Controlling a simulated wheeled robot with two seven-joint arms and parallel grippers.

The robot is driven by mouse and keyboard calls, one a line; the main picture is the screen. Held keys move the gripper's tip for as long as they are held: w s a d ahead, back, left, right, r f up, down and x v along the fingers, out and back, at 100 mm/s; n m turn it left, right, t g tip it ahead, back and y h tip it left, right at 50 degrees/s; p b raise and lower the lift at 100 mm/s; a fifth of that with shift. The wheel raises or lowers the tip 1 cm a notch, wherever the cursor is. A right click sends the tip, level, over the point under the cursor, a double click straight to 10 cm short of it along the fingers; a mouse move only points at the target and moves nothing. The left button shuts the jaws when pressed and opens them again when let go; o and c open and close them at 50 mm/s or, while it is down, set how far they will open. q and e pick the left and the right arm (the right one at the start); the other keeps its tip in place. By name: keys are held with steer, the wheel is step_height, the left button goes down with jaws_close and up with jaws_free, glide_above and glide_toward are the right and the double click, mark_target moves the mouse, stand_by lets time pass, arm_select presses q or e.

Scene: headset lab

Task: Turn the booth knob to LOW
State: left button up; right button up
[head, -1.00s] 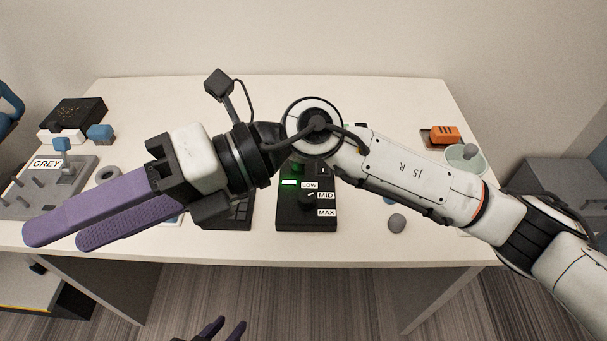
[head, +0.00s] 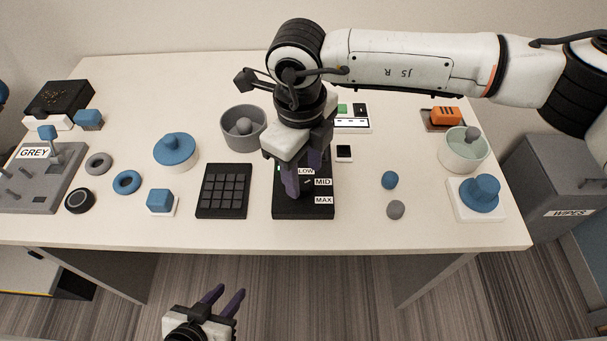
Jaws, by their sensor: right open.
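The black booth box (head: 318,210) lies on the table, with white labels LOW (head: 306,171), MID (head: 322,182) and MAX (head: 324,200) down its right side. The dark booth knob (head: 307,184) is mostly hidden behind my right gripper (head: 296,190). A small light mark on the knob shows near MID. My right gripper is open and points down over the box, its purple fingers at the knob. Whether they touch it cannot be told. My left gripper (head: 222,297) is open and empty, low in front of the table.
A black keypad (head: 224,190) lies just left of the box. A blue ball (head: 390,180) and a grey ball (head: 396,210) lie to its right. The table (head: 360,225) is bare between box and balls.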

mark_target(304, 185)
steer(key=shift+f, duration=1.5)
